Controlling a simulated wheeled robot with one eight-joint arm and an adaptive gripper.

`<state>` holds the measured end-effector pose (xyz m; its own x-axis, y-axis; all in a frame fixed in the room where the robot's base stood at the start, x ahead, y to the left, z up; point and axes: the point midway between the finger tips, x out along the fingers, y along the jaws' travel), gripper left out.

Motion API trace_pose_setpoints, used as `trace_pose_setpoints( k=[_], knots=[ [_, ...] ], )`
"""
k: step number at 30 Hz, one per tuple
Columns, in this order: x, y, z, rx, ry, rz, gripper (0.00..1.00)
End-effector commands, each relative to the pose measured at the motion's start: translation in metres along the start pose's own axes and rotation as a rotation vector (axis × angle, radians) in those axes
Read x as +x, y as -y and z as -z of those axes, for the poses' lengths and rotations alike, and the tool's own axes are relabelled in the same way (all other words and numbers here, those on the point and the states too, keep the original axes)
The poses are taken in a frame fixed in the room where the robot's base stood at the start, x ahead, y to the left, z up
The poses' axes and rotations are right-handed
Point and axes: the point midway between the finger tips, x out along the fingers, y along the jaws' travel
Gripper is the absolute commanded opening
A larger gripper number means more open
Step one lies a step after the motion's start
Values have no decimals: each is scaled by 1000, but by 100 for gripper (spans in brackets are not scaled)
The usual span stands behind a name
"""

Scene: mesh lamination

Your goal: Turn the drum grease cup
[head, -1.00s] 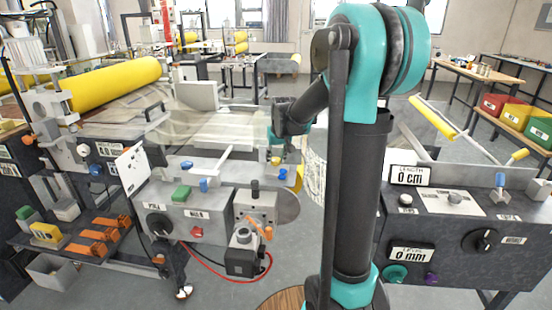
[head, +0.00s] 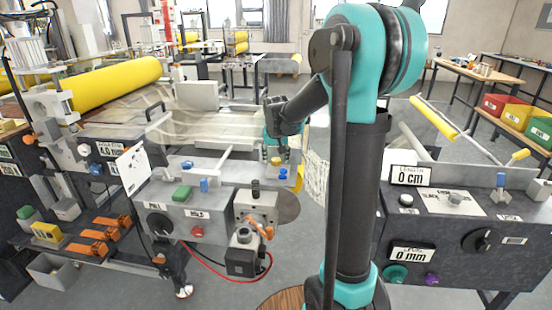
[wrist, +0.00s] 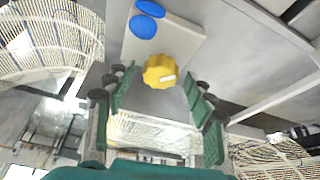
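A yellow scalloped knob (wrist: 160,71), which looks like the grease cup, sits on a pale plate with a light mark on its top. My gripper (wrist: 158,88) is open, its green-padded fingers on either side of the view with the knob between and just beyond their tips. I see no contact.
The machine's control box (head: 185,218) with green, blue and red buttons stands left of the gripper. A round grey disc (head: 288,208) sits below. A panel with length and level displays (head: 440,240) is at the right. A yellow roll (head: 115,86) lies at the left.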

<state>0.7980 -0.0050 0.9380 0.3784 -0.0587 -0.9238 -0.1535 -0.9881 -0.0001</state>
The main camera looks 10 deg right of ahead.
Motion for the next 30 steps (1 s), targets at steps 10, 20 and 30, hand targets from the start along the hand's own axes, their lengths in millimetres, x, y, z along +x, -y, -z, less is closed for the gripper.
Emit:
trace_pose_setpoints(
  k=[10, 20, 30],
  knots=[
    [-6, 0, 0, 0, 0, 0, 55],
    [-63, 0, -1, 0, 0, 0, 55],
    [-114, 0, 0, 0, 0, 0, 55]
  ],
)
